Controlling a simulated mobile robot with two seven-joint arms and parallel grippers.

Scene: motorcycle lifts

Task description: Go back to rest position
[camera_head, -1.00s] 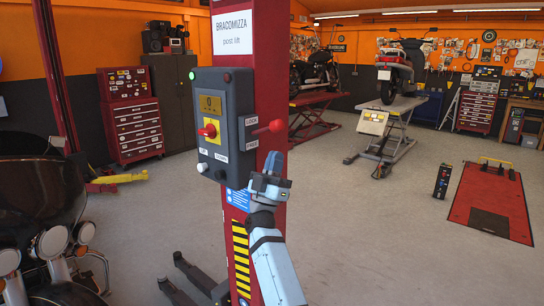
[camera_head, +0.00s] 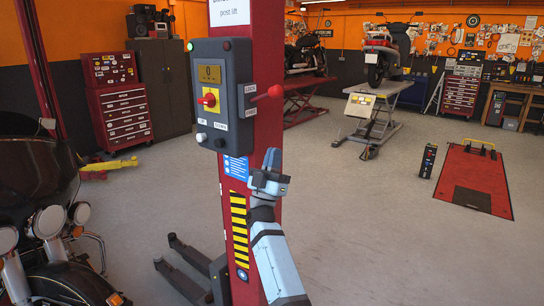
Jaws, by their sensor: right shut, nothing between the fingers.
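My right gripper (camera_head: 270,172) is in front of the red lift post (camera_head: 262,60), to the lower right of the control box and below the red lever. It is shut and holds nothing, and it is apart from the lever. My right arm comes up from the bottom of the view. The grey control box (camera_head: 212,135) on the post carries a red knob (camera_head: 208,99) on a yellow plate, a small display and buttons. The red lever (camera_head: 268,94) sticks out from its right side. My left gripper is not in view.
A black motorcycle (camera_head: 40,190) fills the left edge. Dark lift legs (camera_head: 180,280) lie at the post's foot. A red floor plate (camera_head: 475,185) and a small black control unit (camera_head: 428,160) stand at right. A scooter lift (camera_head: 365,115) is behind. The floor between is clear.

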